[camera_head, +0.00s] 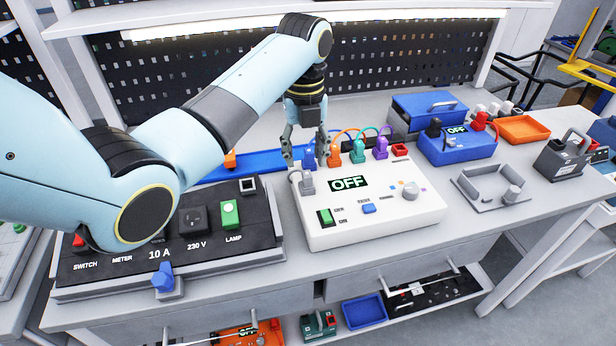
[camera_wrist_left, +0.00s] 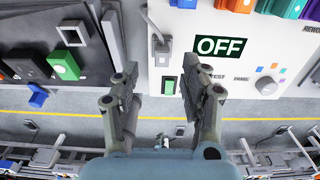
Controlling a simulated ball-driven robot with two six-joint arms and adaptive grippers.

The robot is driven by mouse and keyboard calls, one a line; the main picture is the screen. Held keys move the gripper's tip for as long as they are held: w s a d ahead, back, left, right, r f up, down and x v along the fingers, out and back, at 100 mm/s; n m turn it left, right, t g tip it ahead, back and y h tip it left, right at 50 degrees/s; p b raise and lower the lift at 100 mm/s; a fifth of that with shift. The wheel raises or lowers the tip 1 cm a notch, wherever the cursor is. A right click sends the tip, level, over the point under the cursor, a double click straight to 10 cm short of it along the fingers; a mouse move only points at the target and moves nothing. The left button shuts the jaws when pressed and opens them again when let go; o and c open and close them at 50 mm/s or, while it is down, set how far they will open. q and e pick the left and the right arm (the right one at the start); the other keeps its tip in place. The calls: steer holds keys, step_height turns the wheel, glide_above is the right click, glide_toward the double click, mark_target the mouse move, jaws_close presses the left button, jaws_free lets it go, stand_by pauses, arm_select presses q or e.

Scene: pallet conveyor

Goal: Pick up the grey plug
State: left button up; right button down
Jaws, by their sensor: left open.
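The grey plug (camera_head: 306,183) stands at the left edge of the white box (camera_head: 390,220), whose display reads OFF. A grey cable loops at its top. In the left wrist view the grey plug (camera_wrist_left: 161,50) lies ahead of the fingertips, between their two lines. My left gripper (camera_head: 304,150) is open and empty, pointing down above the grey plug. Its two fingers (camera_wrist_left: 159,78) also show spread apart in the left wrist view. No contact with the plug shows. My right gripper is out of view.
Blue, orange, green and purple plugs (camera_head: 381,148) line the white box's back edge, close to the gripper. A black panel (camera_head: 220,257) with a green switch is at left.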

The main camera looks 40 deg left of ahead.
mark_target(306, 172)
arm_select(q)
step_height(306, 172, down, 6)
steer(key=shift+w+r+p, duration=0.15)
steer(key=shift+p, duration=0.4)
steer(key=shift+c, duration=0.9)
jaws_close()
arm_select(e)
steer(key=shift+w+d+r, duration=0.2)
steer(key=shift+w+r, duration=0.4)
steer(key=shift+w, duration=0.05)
